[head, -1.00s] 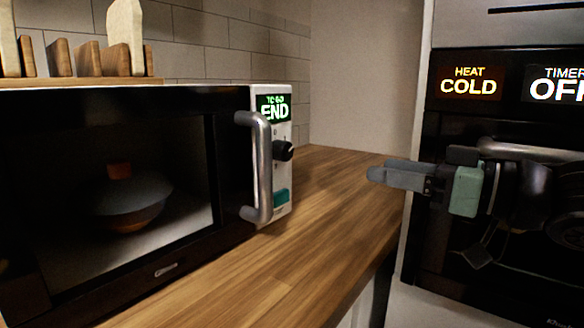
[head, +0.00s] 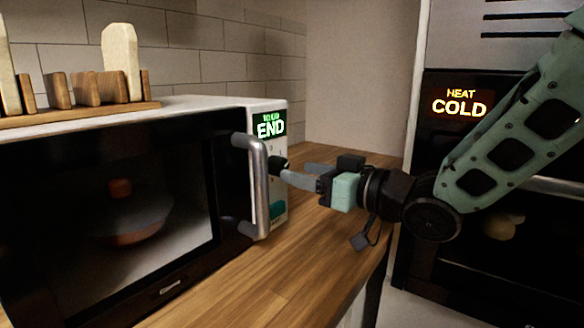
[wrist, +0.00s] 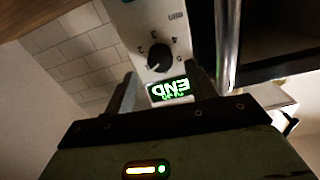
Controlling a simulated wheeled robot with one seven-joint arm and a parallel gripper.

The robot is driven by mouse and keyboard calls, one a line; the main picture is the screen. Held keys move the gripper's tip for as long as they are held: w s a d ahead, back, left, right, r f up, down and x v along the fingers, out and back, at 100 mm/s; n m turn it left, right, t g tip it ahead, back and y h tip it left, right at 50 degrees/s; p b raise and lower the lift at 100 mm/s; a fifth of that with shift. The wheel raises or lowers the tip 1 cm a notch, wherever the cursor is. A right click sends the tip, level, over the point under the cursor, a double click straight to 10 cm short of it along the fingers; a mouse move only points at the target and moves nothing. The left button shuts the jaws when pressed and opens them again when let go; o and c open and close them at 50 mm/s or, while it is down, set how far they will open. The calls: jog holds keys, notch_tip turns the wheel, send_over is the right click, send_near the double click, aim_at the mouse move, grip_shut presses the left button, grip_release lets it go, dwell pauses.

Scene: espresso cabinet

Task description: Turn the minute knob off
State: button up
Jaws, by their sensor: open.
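The minute knob (head: 279,165) is a black dial on the white control panel of the microwave (head: 200,105), right of its door handle. In the wrist view the knob (wrist: 160,57) appears upside down, with numbers around it and its pointer toward the lower left. The green display (head: 270,125) above it reads END. My gripper (head: 297,174) is open, with its fingertips close to the knob in the head view. In the wrist view the fingers (wrist: 158,92) stand apart on either side of the display, and the knob lies between and beyond their tips. Contact cannot be told.
The metal door handle (head: 258,185) stands out just left of the knob. A wooden counter (head: 240,275) runs below, and an oven with a COLD display (head: 460,103) is at right. A lidded pot (head: 125,215) shows behind the microwave door glass.

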aim_at(278, 166)
jog(key=x, duration=0.3)
jog(key=shift+w+a, duration=0.15)
jog(key=shift+a, duration=0.05)
jog(key=c, duration=1)
jog(key=shift+f+n+b, duration=0.1)
jog(key=shift+n+b, duration=0.2)
jog(key=shift+b, duration=0.1)
